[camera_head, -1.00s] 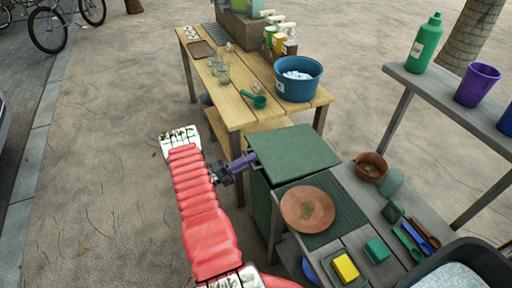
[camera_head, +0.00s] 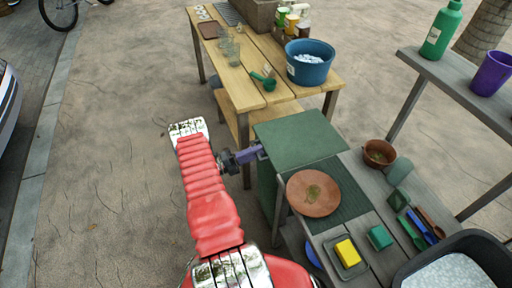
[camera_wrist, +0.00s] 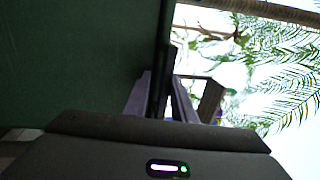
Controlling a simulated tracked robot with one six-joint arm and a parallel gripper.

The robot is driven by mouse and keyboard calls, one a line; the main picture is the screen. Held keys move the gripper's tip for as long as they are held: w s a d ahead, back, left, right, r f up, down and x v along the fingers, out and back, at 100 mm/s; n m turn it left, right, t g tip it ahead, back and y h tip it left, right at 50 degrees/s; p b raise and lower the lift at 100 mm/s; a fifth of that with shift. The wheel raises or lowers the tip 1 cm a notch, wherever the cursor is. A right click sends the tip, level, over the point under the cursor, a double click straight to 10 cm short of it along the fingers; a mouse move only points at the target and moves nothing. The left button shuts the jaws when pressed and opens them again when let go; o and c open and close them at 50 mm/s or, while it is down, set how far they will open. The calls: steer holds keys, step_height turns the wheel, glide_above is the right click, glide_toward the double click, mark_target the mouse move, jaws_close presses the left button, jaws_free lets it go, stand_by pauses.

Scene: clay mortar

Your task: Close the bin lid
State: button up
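The green bin (camera_head: 266,188) stands between the wooden table and the grey bench. Its flat green lid (camera_head: 302,139) lies over the top and looks roughly level; I cannot tell whether a gap is left under it. My gripper (camera_head: 261,150), with purple fingers, is at the lid's left edge, at about lid height. In the wrist view, my two fingers (camera_wrist: 160,97) stand a little apart with a dark strip between them. A large green surface (camera_wrist: 75,60) fills the left side, close to the left finger. Whether the fingers grip the lid's edge is unclear.
The grey bench on the right holds a terracotta plate (camera_head: 313,193), a brown bowl (camera_head: 379,153) and a yellow block (camera_head: 348,253). The wooden table behind holds a blue tub (camera_head: 310,64) and a green scoop (camera_head: 266,82). The paving on the left is clear.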

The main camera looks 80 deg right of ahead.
steer(key=shift+s+a+f, duration=0.1)
stand_by(0.3)
steer(key=v, duration=1.4)
stand_by(0.5)
